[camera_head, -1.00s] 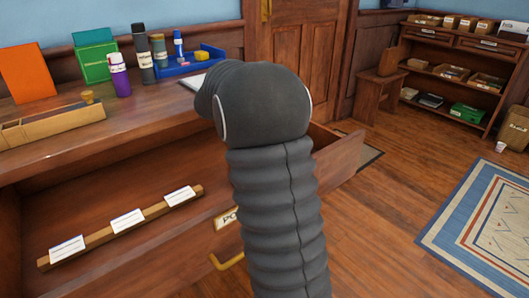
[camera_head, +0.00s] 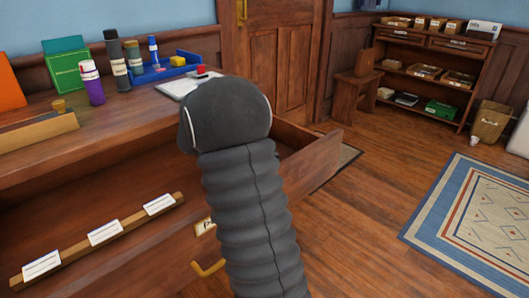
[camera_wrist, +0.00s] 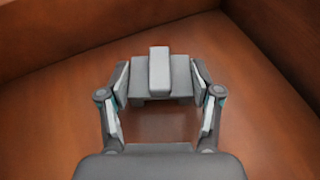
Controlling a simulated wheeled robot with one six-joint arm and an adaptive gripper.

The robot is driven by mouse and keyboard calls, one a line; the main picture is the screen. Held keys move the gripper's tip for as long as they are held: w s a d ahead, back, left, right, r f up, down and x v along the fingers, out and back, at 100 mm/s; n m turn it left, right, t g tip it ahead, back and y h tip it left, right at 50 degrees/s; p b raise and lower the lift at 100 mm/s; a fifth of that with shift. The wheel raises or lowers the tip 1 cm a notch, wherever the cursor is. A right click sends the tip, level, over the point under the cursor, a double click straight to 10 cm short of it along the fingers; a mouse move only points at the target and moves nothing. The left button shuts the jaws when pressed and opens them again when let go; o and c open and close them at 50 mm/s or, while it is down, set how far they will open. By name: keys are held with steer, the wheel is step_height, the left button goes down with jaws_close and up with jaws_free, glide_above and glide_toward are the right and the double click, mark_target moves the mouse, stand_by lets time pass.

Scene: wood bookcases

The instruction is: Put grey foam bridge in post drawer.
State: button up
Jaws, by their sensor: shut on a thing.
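The grey foam bridge (camera_wrist: 160,76) shows in the wrist view, held between the two fingers of my gripper (camera_wrist: 161,84). My gripper is shut on it from both sides. Brown wooden surfaces, a floor with walls at the back and right, lie beyond the bridge; I cannot tell whether the bridge touches the floor. In the head view the open post drawer (camera_head: 208,226) juts out from the desk, with a brass handle and a partly hidden label. My arm covers part of the drawer there and hides my gripper and the bridge.
A wooden strip with white cards (camera_head: 105,233) lies in the drawer's left part. The desk top (camera_head: 130,110) holds bottles, a blue tray (camera_head: 165,70) and a clipboard (camera_head: 185,84). A bookcase (camera_head: 440,75) and a rug (camera_head: 480,215) are at the right, with open floor between.

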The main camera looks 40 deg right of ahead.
steer(key=shift+f, duration=0.15)
steer(key=o, duration=0.8)
steer(key=shift+c, duration=0.2)
steer(key=shift+r, duration=0.2)
steer(key=shift+v, duration=3.75)
